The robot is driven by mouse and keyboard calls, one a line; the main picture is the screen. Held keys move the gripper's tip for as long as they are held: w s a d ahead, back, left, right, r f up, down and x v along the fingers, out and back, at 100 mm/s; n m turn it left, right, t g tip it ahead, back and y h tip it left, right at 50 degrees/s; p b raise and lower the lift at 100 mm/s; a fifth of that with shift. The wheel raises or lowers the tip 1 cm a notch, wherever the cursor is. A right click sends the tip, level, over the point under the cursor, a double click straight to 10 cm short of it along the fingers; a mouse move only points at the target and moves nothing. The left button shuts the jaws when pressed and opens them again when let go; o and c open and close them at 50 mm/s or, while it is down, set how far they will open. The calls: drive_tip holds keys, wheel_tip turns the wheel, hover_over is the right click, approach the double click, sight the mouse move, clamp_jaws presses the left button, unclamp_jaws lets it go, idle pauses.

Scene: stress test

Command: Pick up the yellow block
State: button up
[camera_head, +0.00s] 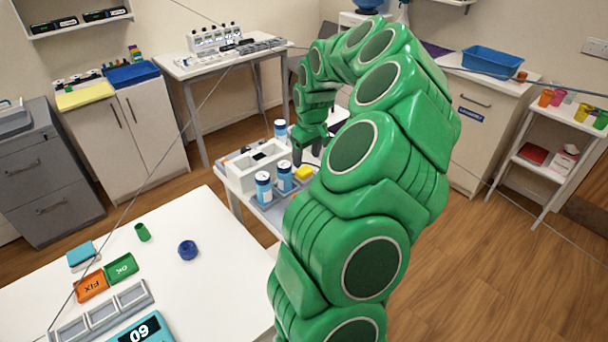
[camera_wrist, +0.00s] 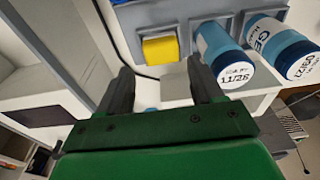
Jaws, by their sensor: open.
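The yellow block (camera_head: 304,173) sits at the right end of a grey holder (camera_head: 264,203), beside two blue-and-white bottles. In the wrist view the yellow block (camera_wrist: 160,50) lies in a square slot of the grey holder (camera_wrist: 150,17), ahead of the gap between my fingers. My gripper (camera_head: 308,158) is over that small table, above and just behind the block in the head view. In the wrist view my gripper (camera_wrist: 161,75) is open, with its fingers apart and nothing between them. The block looks clear of both fingers.
Blue-and-white bottles (camera_wrist: 222,55) stand close to the right finger. A white divided box (camera_head: 240,172) is left of my gripper, and another bottle (camera_head: 280,130) stands behind. The white front table (camera_head: 195,290) holds trays and small items.

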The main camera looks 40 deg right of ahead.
sight(304, 170)
drive_tip(key=shift+w+a+f, duration=0.1)
drive_tip(key=shift+w+f, duration=0.1)
drive_tip(key=shift+f, duration=1.2)
drive_tip(key=shift+w+f, duration=0.2)
drive_tip(key=shift+f, duration=1.2)
drive_tip(key=c, duration=0.8)
drive_tip(key=shift+r, duration=0.15)
